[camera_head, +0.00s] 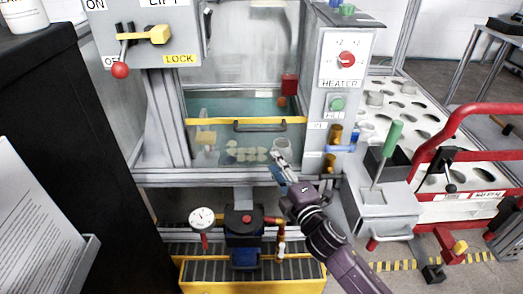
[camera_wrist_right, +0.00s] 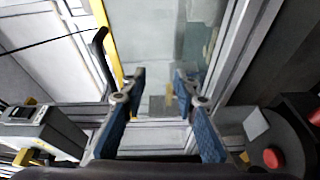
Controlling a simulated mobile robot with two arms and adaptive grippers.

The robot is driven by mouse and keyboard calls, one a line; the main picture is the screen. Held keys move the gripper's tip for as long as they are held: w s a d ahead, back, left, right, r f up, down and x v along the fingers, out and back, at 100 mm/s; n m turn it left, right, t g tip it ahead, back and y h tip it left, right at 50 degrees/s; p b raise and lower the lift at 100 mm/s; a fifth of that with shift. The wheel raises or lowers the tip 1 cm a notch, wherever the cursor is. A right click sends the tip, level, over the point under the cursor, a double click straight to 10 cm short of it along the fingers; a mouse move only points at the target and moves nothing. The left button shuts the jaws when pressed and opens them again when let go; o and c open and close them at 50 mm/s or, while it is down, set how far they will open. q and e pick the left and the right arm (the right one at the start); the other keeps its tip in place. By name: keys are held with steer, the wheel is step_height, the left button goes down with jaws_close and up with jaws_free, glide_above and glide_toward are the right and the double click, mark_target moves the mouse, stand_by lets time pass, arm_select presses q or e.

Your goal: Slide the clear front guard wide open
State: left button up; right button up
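The clear front guard (camera_head: 222,148) covers the lower part of the machine's window, below a yellow bar (camera_head: 215,121). A dark handle (camera_head: 260,127) is fixed along the bar. In the right wrist view the yellow bar (camera_wrist_right: 107,30) and handle (camera_wrist_right: 101,58) stand upright at the upper left. My right gripper (camera_head: 277,163) is in front of the guard, just below the handle's right end. In its wrist view the two blue-padded fingers (camera_wrist_right: 160,82) are spread with nothing between them, and the handle is left of them. My left gripper is out of view.
A control box (camera_head: 343,62) with a red heater knob stands right of the window. A lift and lock box (camera_head: 150,25) with a lever hangs at upper left. A gauge (camera_head: 202,219) and valve are below. A green-handled tool (camera_head: 388,143) stands at right.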

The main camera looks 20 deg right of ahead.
steer(key=n+t+b, duration=0.2)
glide_toward(262, 130)
steer(key=w, duration=0.3)
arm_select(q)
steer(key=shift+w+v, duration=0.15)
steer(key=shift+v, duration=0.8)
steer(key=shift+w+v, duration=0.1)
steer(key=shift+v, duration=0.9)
arm_select(e)
steer(key=shift+y, duration=0.4)
steer(key=shift+x, duration=3.8)
steer(key=shift+d, duration=0.1)
steer(key=shift+c, duration=0.3)
steer(key=shift+f, duration=0.1)
jaws_close()
